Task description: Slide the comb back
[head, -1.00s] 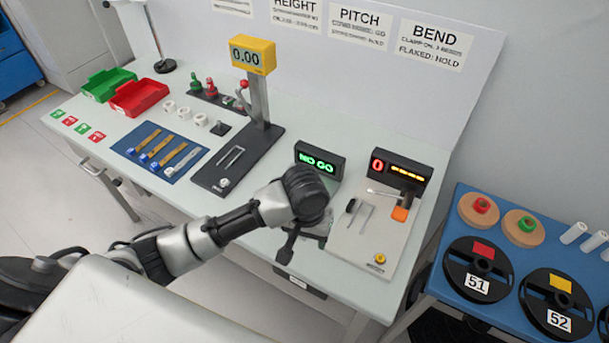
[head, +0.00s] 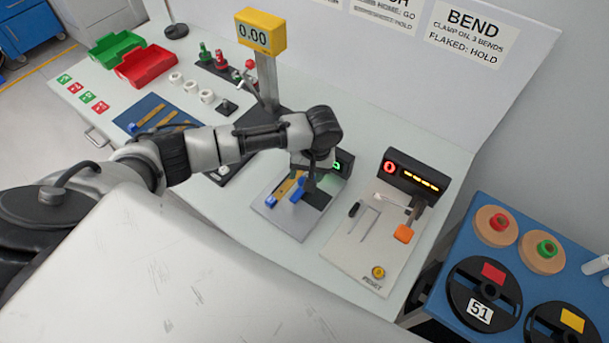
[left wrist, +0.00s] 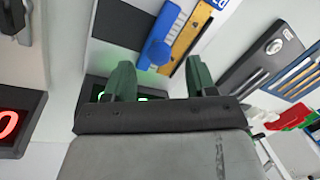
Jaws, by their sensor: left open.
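The blue comb (head: 297,189) lies on the grey plate of the pitch station (head: 270,213), beside a yellow-brown strip (head: 284,187) with a blue end. In the left wrist view the comb (left wrist: 172,25) shows a round blue knob (left wrist: 158,52), with the strip (left wrist: 196,36) right alongside it. My left gripper (left wrist: 160,78) is open, its two green-grey fingers apart and the knob beyond the gap between them, not visibly gripped. In the head view my left gripper (head: 314,182) hangs over the station and hides part of it. My right gripper is not in view.
A green-lit display (head: 340,164) stands behind my gripper, mostly hidden. The bend station (head: 345,249) with its red and amber display (head: 413,174) is just right. A yellow gauge on a post (head: 261,32) stands behind left. A blue cart with reels (head: 450,240) is at right.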

